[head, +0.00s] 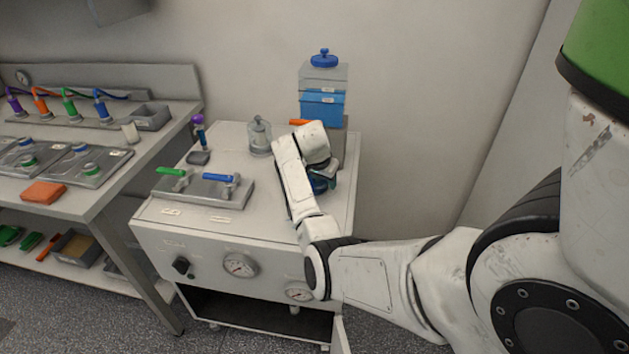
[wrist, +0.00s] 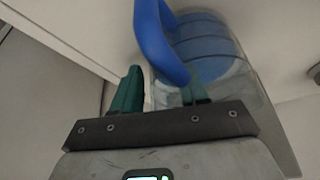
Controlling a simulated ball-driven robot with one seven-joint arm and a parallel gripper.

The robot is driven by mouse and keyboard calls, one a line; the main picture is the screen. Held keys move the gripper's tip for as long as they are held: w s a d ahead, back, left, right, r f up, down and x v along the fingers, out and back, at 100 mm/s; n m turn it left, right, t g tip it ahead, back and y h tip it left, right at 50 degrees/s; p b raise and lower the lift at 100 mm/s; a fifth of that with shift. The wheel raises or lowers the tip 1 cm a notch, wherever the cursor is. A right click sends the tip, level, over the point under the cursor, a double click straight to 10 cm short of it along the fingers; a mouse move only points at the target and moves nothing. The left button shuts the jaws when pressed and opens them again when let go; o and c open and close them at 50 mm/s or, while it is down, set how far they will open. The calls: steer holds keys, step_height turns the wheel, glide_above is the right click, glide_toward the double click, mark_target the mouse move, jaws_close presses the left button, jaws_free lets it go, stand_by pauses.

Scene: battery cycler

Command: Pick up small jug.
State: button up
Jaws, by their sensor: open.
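The small jug (wrist: 215,65) is close in front of my gripper in the wrist view. It has clear walls, a blue inside and a thick blue handle (wrist: 155,42). My gripper (wrist: 163,84) is open, with one green finger left of the handle's lower end and the other to its right, overlapping the jug body. I cannot tell whether either finger touches it. In the head view, my gripper and the jug are mostly hidden behind my arm, with only a small blue and dark patch (head: 321,183) showing on the right of the white cart top.
A clear tank (head: 323,95) with blue liquid and a blue lid stands behind on the cart (head: 228,148). A glass jar (head: 259,136) stands left of my arm. A grey valve block (head: 203,190) with green and blue handles sits at the cart's front left. A workbench stands left.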

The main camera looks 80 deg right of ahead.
steer(key=shift+c, duration=0.3)
jaws_close()
stand_by(0.3)
